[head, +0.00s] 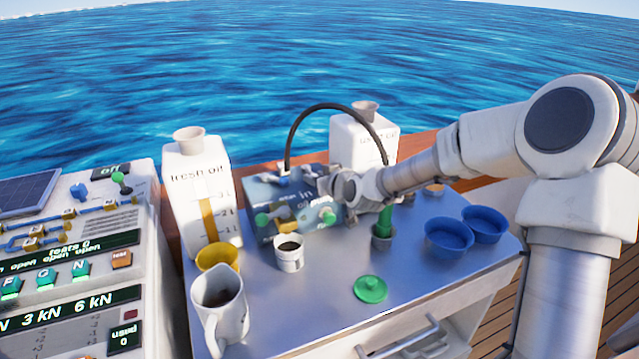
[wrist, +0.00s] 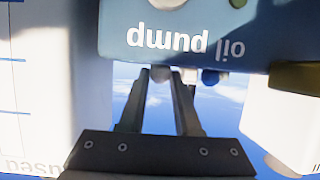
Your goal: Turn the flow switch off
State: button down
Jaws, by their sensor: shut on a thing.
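The blue-grey oil pump box (head: 262,190) stands on the metal worktop, with green knobs on its front. The "flow" lettering sits low at its right, by the right green knob (head: 328,216). My gripper (head: 312,174) is at the top edge of the box, reaching over it from the right. In the wrist view the box's front (wrist: 200,35) shows upside down, and my gripper's two fingers (wrist: 160,78) run close along its edge. They are shut on a small greyish part there. That part is mostly hidden, and I cannot tell whether it is the flow switch.
White oil cans stand left (head: 200,185) and right (head: 350,130) of the pump. A black hose (head: 322,107) arches above it. In front are a small white jar (head: 289,257), a white jug (head: 222,305), a green lid (head: 370,289) and blue bowls (head: 448,237). The front right worktop is clear.

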jog(key=shift+s+f+m, duration=0.1)
jog(key=shift+f+m, duration=0.1)
jog(key=shift+m, duration=0.1)
jog(key=c, duration=0.6)
grip_release()
jog(key=shift+r, duration=0.15)
jog(key=shift+r, duration=0.1)
jog(key=p+v, duration=0.3)
jog(key=v, duration=0.5)
jog(key=p+v, duration=0.3)
jog(key=v, duration=0.6)
jog(key=shift+s+a, duration=0.15)
jog(key=shift+s, duration=0.15)
jog(key=shift+h, duration=0.3)
